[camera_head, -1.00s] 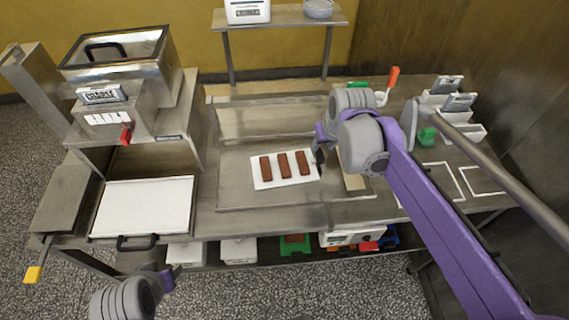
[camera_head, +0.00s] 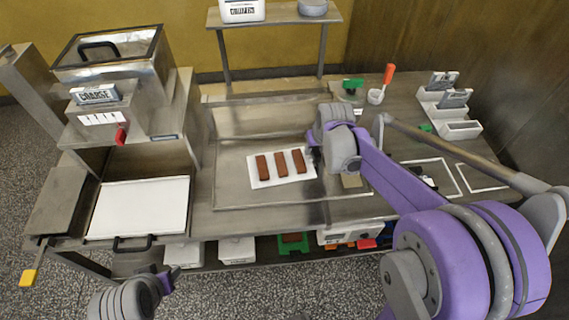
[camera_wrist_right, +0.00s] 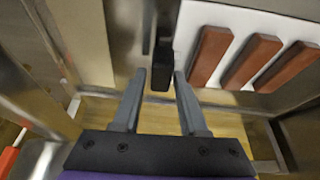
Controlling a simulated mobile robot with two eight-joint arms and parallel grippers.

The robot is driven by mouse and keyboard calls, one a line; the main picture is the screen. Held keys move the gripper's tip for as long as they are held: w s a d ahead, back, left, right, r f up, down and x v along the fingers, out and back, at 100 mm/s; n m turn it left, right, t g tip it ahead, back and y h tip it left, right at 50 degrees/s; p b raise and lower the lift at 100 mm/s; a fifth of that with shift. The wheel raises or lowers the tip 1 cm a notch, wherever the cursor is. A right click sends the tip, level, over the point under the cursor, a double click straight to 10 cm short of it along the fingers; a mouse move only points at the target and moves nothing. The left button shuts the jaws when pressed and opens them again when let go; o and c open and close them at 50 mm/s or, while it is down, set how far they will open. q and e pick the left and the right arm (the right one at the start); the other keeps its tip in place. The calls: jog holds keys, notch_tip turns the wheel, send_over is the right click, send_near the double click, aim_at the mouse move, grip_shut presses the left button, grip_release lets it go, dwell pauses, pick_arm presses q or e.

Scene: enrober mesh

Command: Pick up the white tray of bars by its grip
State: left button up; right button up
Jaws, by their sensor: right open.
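The white tray of bars (camera_head: 285,182) lies on the steel worktop in the head view, with three brown bars on it. It also shows at the upper right of the right wrist view (camera_wrist_right: 228,60). Its black grip (camera_wrist_right: 162,70) sticks out at the tray's left side in that view. My right gripper (camera_wrist_right: 157,75) is open, and the grip's end appears between its fingertips with gaps on both sides. In the head view the right gripper (camera_head: 315,157) is at the tray's right edge, partly hidden by its wrist. My left gripper (camera_head: 165,281) is low at left, its fingers unclear.
A machine with a hopper (camera_head: 110,55) stands at the left, above a large white sheet (camera_head: 140,208) with a black handle. A holder rack (camera_head: 462,129), an orange-handled tool (camera_head: 389,74) and white outlined areas are at the right. Bins sit on the lower shelf.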

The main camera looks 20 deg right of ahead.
grip_shut()
dwell(0.4)
